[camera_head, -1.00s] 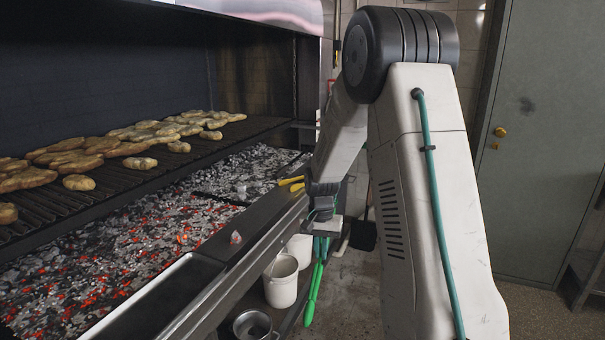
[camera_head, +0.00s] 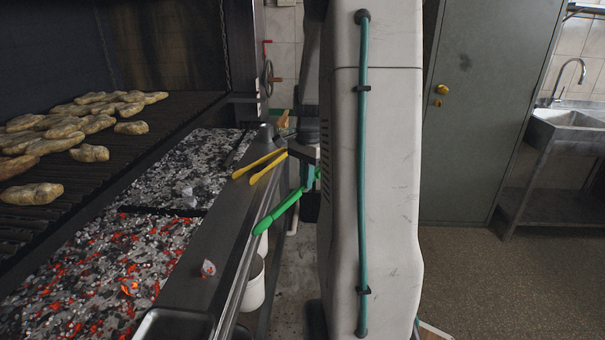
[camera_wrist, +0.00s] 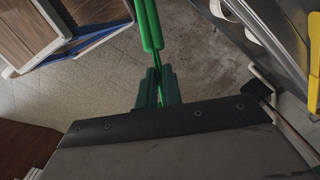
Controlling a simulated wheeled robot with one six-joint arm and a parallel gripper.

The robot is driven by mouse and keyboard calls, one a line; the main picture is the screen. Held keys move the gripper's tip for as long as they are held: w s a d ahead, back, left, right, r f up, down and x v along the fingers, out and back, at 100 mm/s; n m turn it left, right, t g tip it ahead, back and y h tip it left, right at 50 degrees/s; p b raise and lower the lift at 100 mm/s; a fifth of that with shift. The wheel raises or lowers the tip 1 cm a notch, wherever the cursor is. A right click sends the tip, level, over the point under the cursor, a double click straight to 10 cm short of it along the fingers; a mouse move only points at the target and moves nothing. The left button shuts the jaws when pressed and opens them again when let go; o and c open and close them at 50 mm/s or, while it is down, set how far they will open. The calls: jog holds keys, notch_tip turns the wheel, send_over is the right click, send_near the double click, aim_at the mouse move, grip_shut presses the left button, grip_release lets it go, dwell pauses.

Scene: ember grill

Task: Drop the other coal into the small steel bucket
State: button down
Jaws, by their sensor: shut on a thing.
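My gripper (camera_head: 309,165) is partly hidden behind my own arm, right of the grill's front edge. It is shut on green tongs (camera_head: 278,213), which slant down and left beside the ledge. The wrist view shows the green tongs (camera_wrist: 148,25) between the fingers. A pale coal with a reddish patch (camera_head: 207,268) lies on the metal ledge, apart from the tongs. A pale grey lump (camera_head: 188,196) lies on the ember bed; I cannot tell if it is a task coal. The small steel bucket is not clearly visible now.
Yellow tongs (camera_head: 264,163) lie across the ledge. Glowing embers (camera_head: 85,265) fill the grill below the rack of bread-like pieces (camera_head: 90,153). A white bucket (camera_head: 254,287) stands under the ledge. A sink (camera_head: 570,125) and open floor (camera_head: 475,260) are at right.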

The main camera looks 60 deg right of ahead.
jog(key=w+a+f, duration=0.1)
jog(key=a+f, duration=0.2)
jog(key=a, duration=0.2)
jog(key=shift+w, duration=0.4)
jog(key=c, duration=1.3)
grip_release()
jog(key=shift+r, duration=0.1)
jog(key=shift+o, duration=0.2)
